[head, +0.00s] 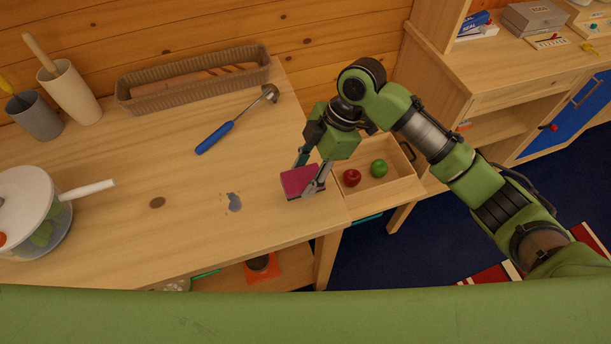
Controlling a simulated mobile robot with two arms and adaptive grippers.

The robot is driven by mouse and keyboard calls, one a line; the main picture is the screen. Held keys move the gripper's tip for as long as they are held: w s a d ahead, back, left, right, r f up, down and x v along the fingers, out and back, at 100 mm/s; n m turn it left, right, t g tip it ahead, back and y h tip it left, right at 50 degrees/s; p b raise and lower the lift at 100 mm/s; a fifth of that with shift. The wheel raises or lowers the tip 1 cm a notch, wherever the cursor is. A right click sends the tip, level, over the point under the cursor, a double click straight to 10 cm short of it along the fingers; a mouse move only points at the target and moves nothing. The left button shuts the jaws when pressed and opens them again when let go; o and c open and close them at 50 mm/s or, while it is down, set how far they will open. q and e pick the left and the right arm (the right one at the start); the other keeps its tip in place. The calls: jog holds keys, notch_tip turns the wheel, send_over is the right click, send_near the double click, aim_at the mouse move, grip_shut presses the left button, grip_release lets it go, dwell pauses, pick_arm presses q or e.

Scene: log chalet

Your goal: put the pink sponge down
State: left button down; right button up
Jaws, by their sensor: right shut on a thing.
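The pink sponge (298,181) is a small magenta block with a dark underside, near the right end of the wooden table (190,215). My right gripper (310,176) comes down from above and is shut on the sponge, with a finger on each side. The sponge is at or just above the tabletop; I cannot tell whether it touches. My left gripper is not in view.
A wooden tray (408,185) with a red apple (352,177) and a green apple (379,168) is just right of the sponge. A blue-handled ladle (215,138), a long basket (125,96) and a pot (62,218) stand left.

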aim_at(309, 168)
jog(key=shift+w+f, duration=0.8)
jog(key=shift+f, duration=0.1)
jog(key=shift+w+f+p, duration=0.1)
jog(key=shift+f+p, duration=0.3)
notch_tip(309, 168, down, 2)
jog(key=shift+f+p, duration=0.1)
jog(key=shift+p, duration=0.4)
jog(key=shift+f, duration=0.2)
jog(key=shift+f, duration=0.2)
jog(key=o, duration=0.9)
jog(key=shift+o, duration=0.2)
jog(key=shift+r, duration=0.1)
